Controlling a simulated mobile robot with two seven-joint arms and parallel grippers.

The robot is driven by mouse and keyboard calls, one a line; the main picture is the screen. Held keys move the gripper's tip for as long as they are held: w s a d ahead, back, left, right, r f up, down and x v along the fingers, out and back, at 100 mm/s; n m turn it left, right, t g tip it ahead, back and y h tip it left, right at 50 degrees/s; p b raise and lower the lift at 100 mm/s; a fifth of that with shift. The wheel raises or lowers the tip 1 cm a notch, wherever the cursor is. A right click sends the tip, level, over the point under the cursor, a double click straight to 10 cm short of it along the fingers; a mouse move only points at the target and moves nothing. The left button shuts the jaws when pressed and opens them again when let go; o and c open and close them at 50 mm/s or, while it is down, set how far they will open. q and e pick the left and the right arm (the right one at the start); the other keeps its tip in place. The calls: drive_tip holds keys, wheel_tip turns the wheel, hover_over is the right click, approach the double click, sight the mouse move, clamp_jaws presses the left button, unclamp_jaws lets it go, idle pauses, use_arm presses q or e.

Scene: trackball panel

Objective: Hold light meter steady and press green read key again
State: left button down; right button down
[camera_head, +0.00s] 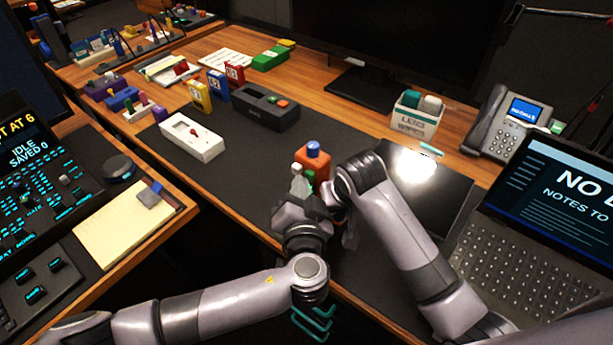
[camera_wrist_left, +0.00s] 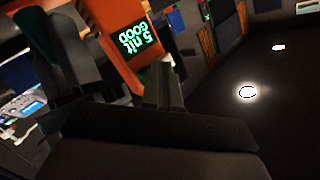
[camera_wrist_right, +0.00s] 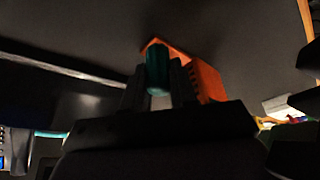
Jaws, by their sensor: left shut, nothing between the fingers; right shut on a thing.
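The orange light meter (camera_head: 318,158) with a blue top stands upright over the front part of the dark desk mat. In the left wrist view its green display (camera_wrist_left: 138,38) reads "5 nit GOOD", upside down. My left gripper (camera_head: 299,178) is shut and empty, its fingertips close in front of the meter; I cannot tell if they touch it. A bit of green shows beside the fingers (camera_wrist_left: 167,85), perhaps the read key.
A white tray (camera_head: 205,143) and a dark box (camera_head: 262,108) lie on the mat behind.

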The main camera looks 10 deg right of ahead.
use_arm(q)
drive_tip(key=shift+w+d, duration=0.2)
drive_tip(key=shift+d, duration=0.05)
use_arm(e)
drive_tip(key=shift+a, duration=0.15)
use_arm(q)
drive_tip(key=shift+w+r, duration=0.1)
use_arm(e)
drive_tip(key=shift+s+a, duration=0.15)
idle(0.3)
drive_tip(key=shift+f, duration=0.1)
use_arm(q)
drive_tip(key=shift+s+a, duration=0.5)
drive_tip(key=shift+a, duration=0.15)
drive_tip(key=shift+s+a, duration=0.2)
drive_tip(key=shift+s, duration=0.05)
use_arm(e)
drive_tip(key=shift+d, duration=0.3)
use_arm(q)
drive_tip(key=s+a, duration=0.3)
drive_tip(key=shift+s+a, duration=0.15)
drive_tip(key=shift+a, duration=0.25)
